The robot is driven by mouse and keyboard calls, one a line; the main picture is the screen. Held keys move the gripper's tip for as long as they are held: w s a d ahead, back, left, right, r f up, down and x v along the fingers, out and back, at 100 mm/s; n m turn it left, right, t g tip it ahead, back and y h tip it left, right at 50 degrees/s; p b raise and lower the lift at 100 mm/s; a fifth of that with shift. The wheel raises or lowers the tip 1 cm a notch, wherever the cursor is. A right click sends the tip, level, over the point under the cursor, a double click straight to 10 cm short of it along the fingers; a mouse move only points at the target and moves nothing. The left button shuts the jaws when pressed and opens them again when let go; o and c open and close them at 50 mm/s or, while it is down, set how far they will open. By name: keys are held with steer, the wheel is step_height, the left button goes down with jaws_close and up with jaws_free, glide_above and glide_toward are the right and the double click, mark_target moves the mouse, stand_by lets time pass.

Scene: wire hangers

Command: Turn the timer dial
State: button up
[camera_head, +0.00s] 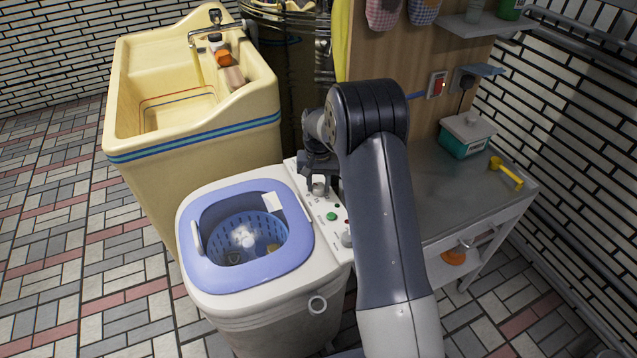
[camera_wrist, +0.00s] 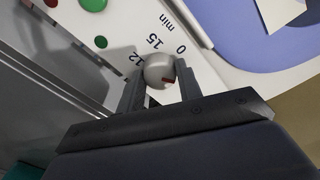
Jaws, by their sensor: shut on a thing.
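The timer dial (camera_wrist: 158,70) is a round silvery knob with a small red mark, on the white control panel of the washing machine (camera_head: 262,232). Printed numbers 0, 12, 15 and the word "min" ring it in the wrist view. My gripper (camera_wrist: 160,85) is shut on the dial, with one finger on each side of it. In the head view my gripper (camera_head: 320,181) reaches down to the panel's far end, and the dial (camera_head: 319,190) shows between the fingers. The red mark lies toward the right finger in the wrist view.
Green and red buttons (camera_head: 332,216) and another knob (camera_head: 346,239) sit on the panel nearer the front. The open blue-rimmed tub (camera_head: 298,246) is at left. A yellow sink (camera_head: 190,150) stands behind. A metal table (camera_head: 455,185) with a teal box (camera_head: 466,140) is at right.

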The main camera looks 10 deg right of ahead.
mark_target(318, 186)
steer(key=o, duration=1)
steer(key=shift+r, duration=0.1)
step_height(318, 186, up, 11)
steer(key=shift+p, duration=0.45)
steer(key=shift+f, duration=0.2)
step_height(318, 186, down, 11)
steer(key=shift+b, duration=0.5)
steer(key=shift+r, duration=0.1)
